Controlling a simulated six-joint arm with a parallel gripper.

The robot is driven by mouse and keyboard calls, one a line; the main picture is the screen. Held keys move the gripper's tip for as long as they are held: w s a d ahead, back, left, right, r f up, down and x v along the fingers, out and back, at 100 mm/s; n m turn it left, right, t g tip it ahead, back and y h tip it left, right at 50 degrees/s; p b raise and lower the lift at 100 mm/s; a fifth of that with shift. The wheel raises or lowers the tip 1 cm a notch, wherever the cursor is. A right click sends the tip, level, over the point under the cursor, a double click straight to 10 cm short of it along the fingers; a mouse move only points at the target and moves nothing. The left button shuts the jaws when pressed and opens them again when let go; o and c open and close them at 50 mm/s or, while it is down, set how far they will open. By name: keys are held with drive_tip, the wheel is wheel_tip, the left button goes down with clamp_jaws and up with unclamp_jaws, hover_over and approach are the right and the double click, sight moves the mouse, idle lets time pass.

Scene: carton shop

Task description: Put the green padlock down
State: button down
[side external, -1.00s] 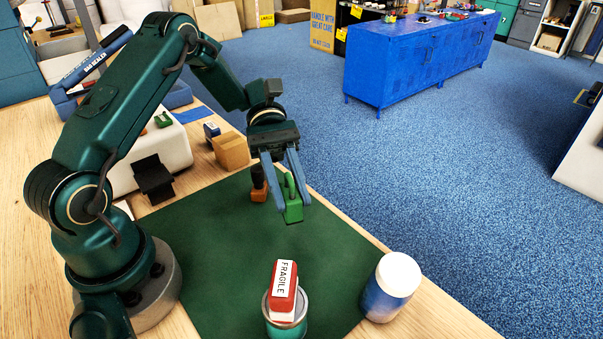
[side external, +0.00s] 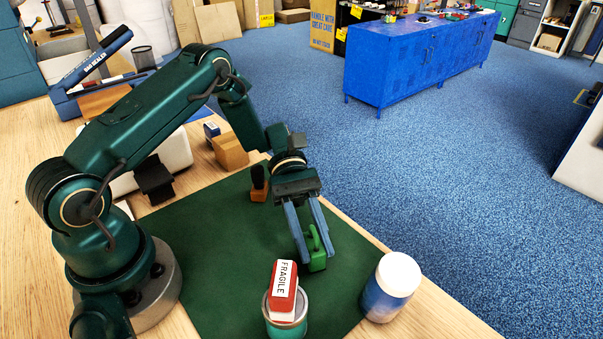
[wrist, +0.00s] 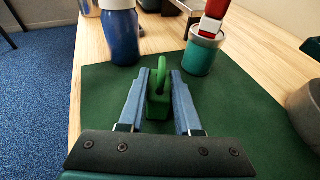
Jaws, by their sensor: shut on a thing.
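The green padlock (side external: 317,258) is held between the blue fingers of my gripper (side external: 313,250), over the right part of the dark green mat (side external: 222,250). In the wrist view the padlock (wrist: 159,101) sits upright between the fingertips (wrist: 160,90), its shackle up. My gripper is shut on it. I cannot tell whether the padlock's underside touches the mat or hangs just above it.
A teal tin (side external: 287,326) with a red FRAGILE-labelled block (side external: 284,285) on top stands nearby. A blue jar with a white lid (side external: 391,287) stands to its right. A stamp with a brown base (side external: 259,190) is at the mat's back edge. The mat's middle is clear.

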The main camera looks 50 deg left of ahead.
drive_tip(key=c, duration=0.6)
unclamp_jaws()
drive_tip(key=shift+f, duration=0.1)
